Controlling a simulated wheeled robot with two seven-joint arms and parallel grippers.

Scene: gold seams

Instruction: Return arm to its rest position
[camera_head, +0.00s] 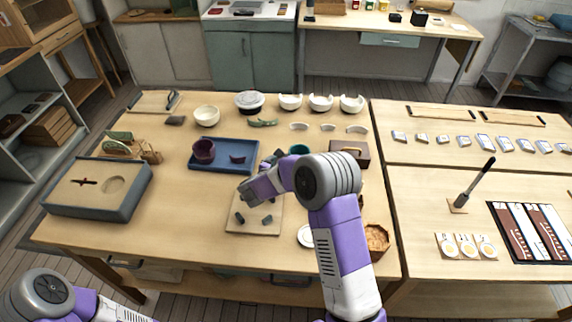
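My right arm reaches in from the bottom centre over the wooden table (190,215). Its wrist is bent to the left above a light square board (240,224) that holds small dark pieces. My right gripper (247,193) is at the end of this wrist, near the board's back edge. Its fingers are small and partly hidden, so I cannot tell whether they are open or hold anything. My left arm shows only at the bottom left corner, low in front of the table, and its gripper is outside the view.
A blue tray (215,167) with a purple cup (204,151) and a broken piece lies behind the board. White bowls (320,103) stand along the back. A grey box (98,212) is at left, a wicker basket (377,238) right of my arm. A second table (430,185) adjoins at right.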

